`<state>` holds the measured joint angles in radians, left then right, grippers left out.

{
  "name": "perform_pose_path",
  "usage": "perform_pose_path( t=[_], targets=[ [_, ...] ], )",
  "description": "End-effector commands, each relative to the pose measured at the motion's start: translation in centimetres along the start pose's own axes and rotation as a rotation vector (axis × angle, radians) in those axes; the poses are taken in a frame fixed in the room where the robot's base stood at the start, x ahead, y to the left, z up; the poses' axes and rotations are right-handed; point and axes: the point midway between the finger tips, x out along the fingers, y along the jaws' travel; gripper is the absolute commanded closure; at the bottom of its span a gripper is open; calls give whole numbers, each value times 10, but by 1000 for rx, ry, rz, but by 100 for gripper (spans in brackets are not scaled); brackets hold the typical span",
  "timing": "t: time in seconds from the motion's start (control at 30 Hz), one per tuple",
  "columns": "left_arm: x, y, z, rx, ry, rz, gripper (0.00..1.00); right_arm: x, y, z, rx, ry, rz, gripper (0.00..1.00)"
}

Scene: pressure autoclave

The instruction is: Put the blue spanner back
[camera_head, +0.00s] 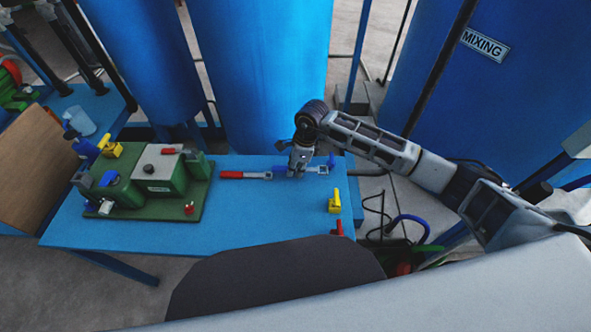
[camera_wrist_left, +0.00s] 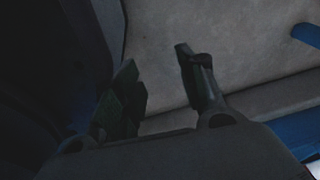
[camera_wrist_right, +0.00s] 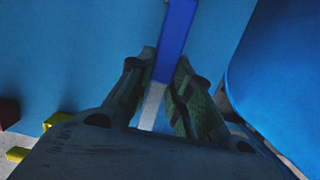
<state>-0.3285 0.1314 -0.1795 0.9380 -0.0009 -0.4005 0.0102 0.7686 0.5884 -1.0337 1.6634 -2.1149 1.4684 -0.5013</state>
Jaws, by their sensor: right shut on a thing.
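The blue spanner (camera_head: 311,169), with a blue handle and grey metal end, is at the back right of the blue table (camera_head: 260,232). My right gripper (camera_head: 298,172) comes down over it from above and is shut on it. In the right wrist view the blue handle (camera_wrist_right: 178,40) runs up from between the fingers, with the grey part below. I cannot tell whether the spanner touches the table. A red-handled spanner (camera_head: 238,175) lies just left of it. My left gripper (camera_wrist_left: 160,75) shows only in its wrist view, with fingers apart and nothing between them.
A green base (camera_head: 150,212) with green boxes and a white panel covers the table's left part. A yellow-handled part (camera_head: 335,203) and a red one (camera_head: 337,228) are at the right edge. Tall blue tanks (camera_head: 265,70) stand behind. The table's front middle is clear.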

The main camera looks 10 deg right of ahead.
Motion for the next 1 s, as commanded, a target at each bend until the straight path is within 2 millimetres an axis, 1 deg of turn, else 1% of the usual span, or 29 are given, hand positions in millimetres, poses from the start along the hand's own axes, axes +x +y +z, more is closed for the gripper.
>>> perform_pose_path(
  t=[0.1,0.2,0.67,1.0],
  targets=[
    [0,0,0,0,-1,0,60,10,0,-1,-2,-1,1,100],
    [0,0,0,0,-1,0,60,13,0,-2,-2,-1,-1,100],
    [1,1,-2,-1,0,1,60,15,0,-3,-1,-1,-1,100],
    [0,3,-15,-3,18,3,60,18,0,-3,-1,-1,-1,100]
  ],
)
